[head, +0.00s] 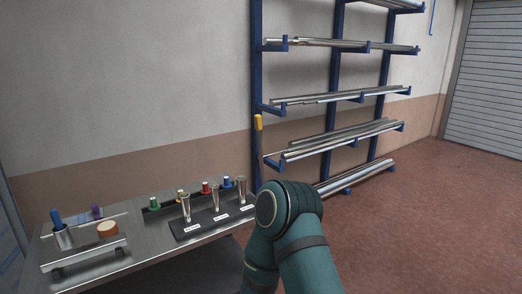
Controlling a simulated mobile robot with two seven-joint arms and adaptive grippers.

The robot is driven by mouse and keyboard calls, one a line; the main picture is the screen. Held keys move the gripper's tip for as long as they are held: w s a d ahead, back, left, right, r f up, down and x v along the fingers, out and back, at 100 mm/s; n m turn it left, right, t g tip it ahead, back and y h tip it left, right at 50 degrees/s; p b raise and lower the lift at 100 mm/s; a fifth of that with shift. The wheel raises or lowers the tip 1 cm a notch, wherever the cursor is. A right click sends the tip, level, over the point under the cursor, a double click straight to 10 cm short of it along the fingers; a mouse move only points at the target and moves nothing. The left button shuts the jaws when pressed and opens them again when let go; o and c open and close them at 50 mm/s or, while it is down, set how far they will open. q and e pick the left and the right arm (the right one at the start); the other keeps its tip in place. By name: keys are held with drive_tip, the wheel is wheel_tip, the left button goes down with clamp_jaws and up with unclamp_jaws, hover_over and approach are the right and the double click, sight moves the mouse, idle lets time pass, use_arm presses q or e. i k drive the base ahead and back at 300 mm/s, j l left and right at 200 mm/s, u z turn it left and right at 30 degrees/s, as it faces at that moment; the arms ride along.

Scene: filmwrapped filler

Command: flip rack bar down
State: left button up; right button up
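The storage rack (334,72) stands against the wall at the centre right, with blue uprights and several levels of blue arms holding metal bars and tubes. A bar with a yellow grip (258,122) stands about upright at the rack's left upright, its grip at the top. Its lower end is hard to make out. One of my teal arms comes up from the bottom edge, and its bend lies in front of the rack's lower left part. Neither gripper shows, so I cannot see what they hold.
A metal table (150,258) at the lower left carries a black stand (215,222) with metal cylinders, several coloured knobbed pieces, and a small raised tray (85,257). The brown floor (440,220) is clear at the right, before a grey shutter door (487,80).

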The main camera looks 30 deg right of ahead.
sight(258, 117)
drive_tip(key=i+l, duration=0.2)
drive_tip(key=l, duration=0.2)
drive_tip(key=i+l, duration=0.15)
drive_tip(key=l, duration=0.3)
drive_tip(key=i+l, duration=0.2)
drive_tip(key=l, duration=0.2)
drive_tip(key=i+l, duration=0.15)
drive_tip(key=l, duration=0.25)
drive_tip(key=i+l, duration=0.2)
drive_tip(key=l, duration=0.2)
drive_tip(key=i+l, duration=0.2)
drive_tip(key=l, duration=0.25)
drive_tip(key=i+l, duration=0.15)
drive_tip(key=l, duration=0.25)
drive_tip(key=i+l, duration=0.2)
drive_tip(key=l, duration=0.2)
